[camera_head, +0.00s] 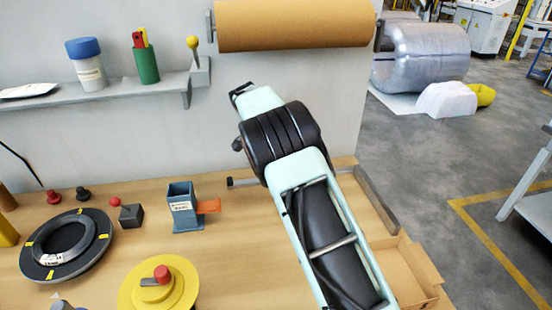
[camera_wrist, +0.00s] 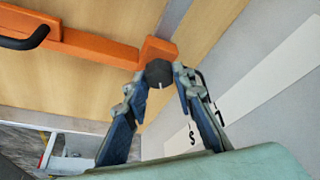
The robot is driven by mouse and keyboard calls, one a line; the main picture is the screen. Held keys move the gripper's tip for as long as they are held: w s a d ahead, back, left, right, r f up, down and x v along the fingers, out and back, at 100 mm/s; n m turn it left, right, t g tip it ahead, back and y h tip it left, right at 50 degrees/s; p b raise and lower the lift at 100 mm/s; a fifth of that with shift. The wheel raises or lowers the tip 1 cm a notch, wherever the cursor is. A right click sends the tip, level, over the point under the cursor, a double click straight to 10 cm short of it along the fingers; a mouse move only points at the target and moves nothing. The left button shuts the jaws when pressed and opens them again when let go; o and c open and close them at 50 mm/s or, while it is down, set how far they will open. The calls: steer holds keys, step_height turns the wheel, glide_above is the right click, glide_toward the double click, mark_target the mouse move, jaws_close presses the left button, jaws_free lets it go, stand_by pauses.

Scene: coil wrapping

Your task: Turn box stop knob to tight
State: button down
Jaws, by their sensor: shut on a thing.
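The box stop knob (camera_wrist: 159,72) is a small dark knob with a pale pointer mark, at the end of an orange bar (camera_wrist: 95,45) in the wrist view. My gripper (camera_wrist: 160,78) has its two fingertips on either side of the knob and is shut on it. The pale mark points toward the bottom of the wrist picture. No label for tight is readable. In the head view my arm covers the gripper and the knob.
A black handle (camera_wrist: 28,38) rises from the bar's left end. In the head view, a grey-blue box (camera_head: 184,207) with an orange tab, a black coil (camera_head: 66,247) and a yellow disc (camera_head: 160,287) stand left of my arm. A cardboard box (camera_head: 410,270) lies to the right.

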steer(key=shift+w+r+m+g+h+p, duration=0.15)
steer(key=shift+m+g+h+p, duration=0.3)
steer(key=shift+m+p, duration=1)
steer(key=shift+a+m, duration=0.1)
steer(key=shift+m, duration=0.35)
steer(key=c, duration=1.6)
jaws_free()
steer(key=v, duration=0.7)
steer(key=shift+r, duration=0.2)
